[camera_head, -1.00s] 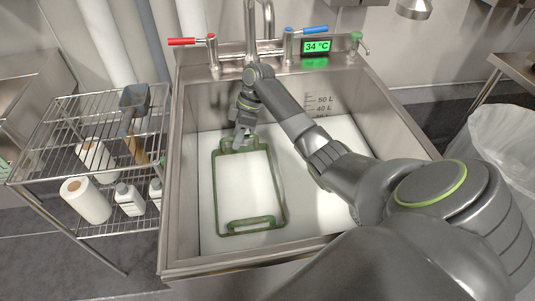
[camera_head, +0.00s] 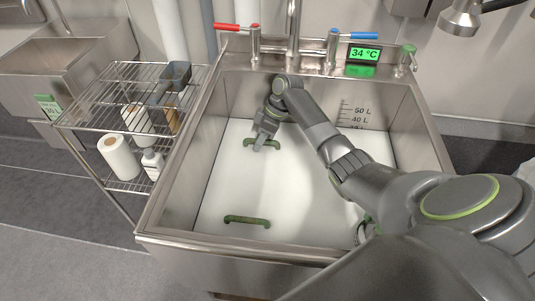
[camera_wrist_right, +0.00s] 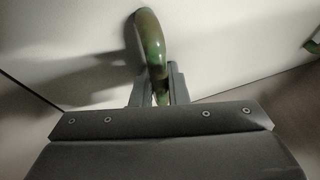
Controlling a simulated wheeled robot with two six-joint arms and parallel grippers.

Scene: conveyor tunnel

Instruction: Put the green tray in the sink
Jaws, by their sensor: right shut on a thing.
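The green tray shows only as two green handles in the sink (camera_head: 172,238). Its far handle (camera_head: 276,143) and near handle (camera_head: 247,220) stand out of the white liquid or foam; the body between them is hidden beneath it. My right gripper (camera_head: 262,141) is shut on the far handle, inside the sink. The right wrist view shows the gripper fingers (camera_wrist_right: 160,88) around the green handle (camera_wrist_right: 152,45), with the other handle (camera_wrist_right: 311,46) at the right edge. I do not see my left gripper.
A faucet (camera_head: 293,30) stands at the back between a red lever (camera_head: 238,27) and a blue lever (camera_head: 350,34). A display (camera_head: 364,54) reads 34 °C. A wire rack (camera_head: 120,122) with bottles and a paper roll (camera_head: 118,157) stands left of the sink.

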